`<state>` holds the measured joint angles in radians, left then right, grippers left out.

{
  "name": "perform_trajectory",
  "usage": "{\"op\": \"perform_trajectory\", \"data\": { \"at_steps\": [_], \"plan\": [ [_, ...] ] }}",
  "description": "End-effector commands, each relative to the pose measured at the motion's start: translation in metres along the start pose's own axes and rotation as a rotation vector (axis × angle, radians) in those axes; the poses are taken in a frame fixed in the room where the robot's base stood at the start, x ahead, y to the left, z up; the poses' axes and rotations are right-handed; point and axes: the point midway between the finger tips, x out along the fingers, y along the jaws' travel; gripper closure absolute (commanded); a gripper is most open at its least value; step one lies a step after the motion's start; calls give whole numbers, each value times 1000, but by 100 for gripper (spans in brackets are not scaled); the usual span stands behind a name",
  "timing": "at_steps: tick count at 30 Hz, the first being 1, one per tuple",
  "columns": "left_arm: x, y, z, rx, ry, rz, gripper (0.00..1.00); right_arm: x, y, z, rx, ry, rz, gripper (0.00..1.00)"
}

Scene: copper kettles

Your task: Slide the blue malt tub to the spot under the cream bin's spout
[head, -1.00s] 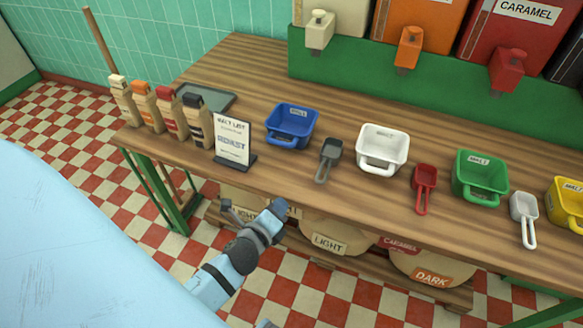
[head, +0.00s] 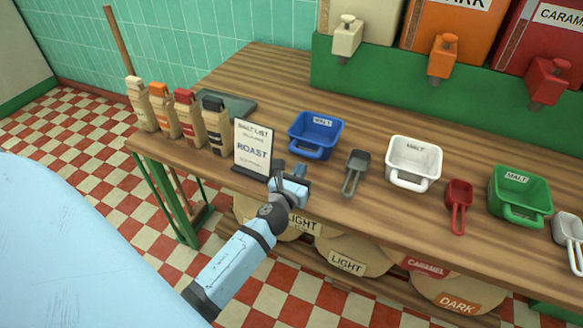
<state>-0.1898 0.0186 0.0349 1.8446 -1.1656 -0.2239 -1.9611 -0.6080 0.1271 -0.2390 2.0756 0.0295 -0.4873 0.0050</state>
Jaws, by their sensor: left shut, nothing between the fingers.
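The blue malt tub (head: 315,133) stands upright on the wooden table, with its handle toward the front edge. The cream bin (head: 368,5) is cut off at the top of the head view. Its cream spout (head: 347,37) hangs over the table, behind and a little right of the blue tub. My left gripper (head: 288,172) is at the table's front edge, just in front of the tub's handle and apart from it as far as I can tell. It is shut and empty. My right gripper is not in view.
A malt list sign (head: 252,147) stands close left of my gripper. A grey scoop (head: 355,172) lies right of the tub, then a white tub (head: 414,160). Several bottles (head: 187,118) line the left end. The wood between the blue tub and the green bin stand is clear.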

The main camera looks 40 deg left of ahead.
Motion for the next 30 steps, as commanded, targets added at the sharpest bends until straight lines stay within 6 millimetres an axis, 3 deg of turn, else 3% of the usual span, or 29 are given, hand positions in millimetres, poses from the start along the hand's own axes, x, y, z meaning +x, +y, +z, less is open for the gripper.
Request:
{"op": "perform_trajectory", "data": {
  "at_steps": [3, 7, 23, 30],
  "plan": [
    [19, 0, 1, -1, -1, 0, 100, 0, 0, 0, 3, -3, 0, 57],
    [31, 0, 0, -1, -1, -1, 100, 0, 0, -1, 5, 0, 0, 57],
    [42, 0, 0, 0, -1, -1, 100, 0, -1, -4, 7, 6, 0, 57],
    [101, 0, 1, 2, -3, -2, 100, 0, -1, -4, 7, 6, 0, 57]
  ]
}}
